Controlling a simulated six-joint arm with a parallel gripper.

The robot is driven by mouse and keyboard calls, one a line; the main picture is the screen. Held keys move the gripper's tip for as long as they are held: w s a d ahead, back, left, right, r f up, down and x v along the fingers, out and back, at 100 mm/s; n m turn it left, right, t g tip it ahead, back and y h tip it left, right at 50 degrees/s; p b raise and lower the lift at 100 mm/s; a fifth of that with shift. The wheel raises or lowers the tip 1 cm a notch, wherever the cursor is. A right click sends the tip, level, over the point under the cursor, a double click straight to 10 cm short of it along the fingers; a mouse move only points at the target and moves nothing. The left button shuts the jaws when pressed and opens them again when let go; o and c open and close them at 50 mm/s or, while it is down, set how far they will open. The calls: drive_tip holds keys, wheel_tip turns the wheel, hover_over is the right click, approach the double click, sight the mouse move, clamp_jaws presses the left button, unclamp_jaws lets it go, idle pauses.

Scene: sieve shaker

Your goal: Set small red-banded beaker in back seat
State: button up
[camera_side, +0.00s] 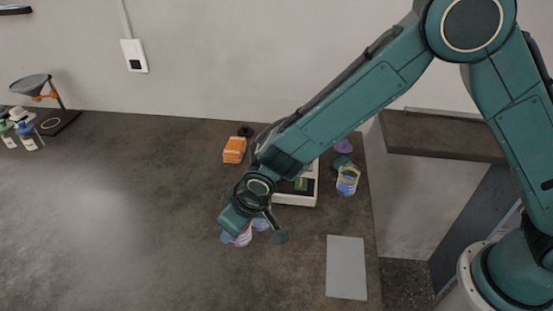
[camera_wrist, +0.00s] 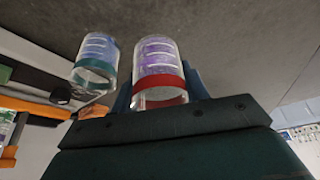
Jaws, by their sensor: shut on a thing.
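The small red-banded beaker (camera_wrist: 160,62) is clear with purple markings and a red band at the end nearer the wrist camera. My gripper (camera_wrist: 160,92) is shut on it, with a blue finger on each side. In the side view my gripper (camera_side: 238,234) is low over the table, left of and nearer than the white device, and the beaker (camera_side: 243,239) is partly hidden by it. I cannot tell if the beaker touches the table. The white device (camera_side: 297,200), with a green part on top, is partly covered by my arm. I cannot make out the back seat.
A green-banded beaker (camera_wrist: 97,60) stands close beside the held one. An orange box (camera_side: 234,150) lies behind my arm; a yellow-and-blue container (camera_side: 347,180) stands right of the device. A grey mat (camera_side: 346,267) lies front right. The table's left middle is clear.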

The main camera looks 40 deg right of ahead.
drive_tip(key=shift+f, duration=0.1)
drive_tip(key=shift+f, duration=2.05)
drive_tip(key=shift+f, duration=0.1)
drive_tip(key=o, duration=1)
drive_tip(key=shift+v, duration=6.1)
drive_tip(key=shift+d, duration=0.15)
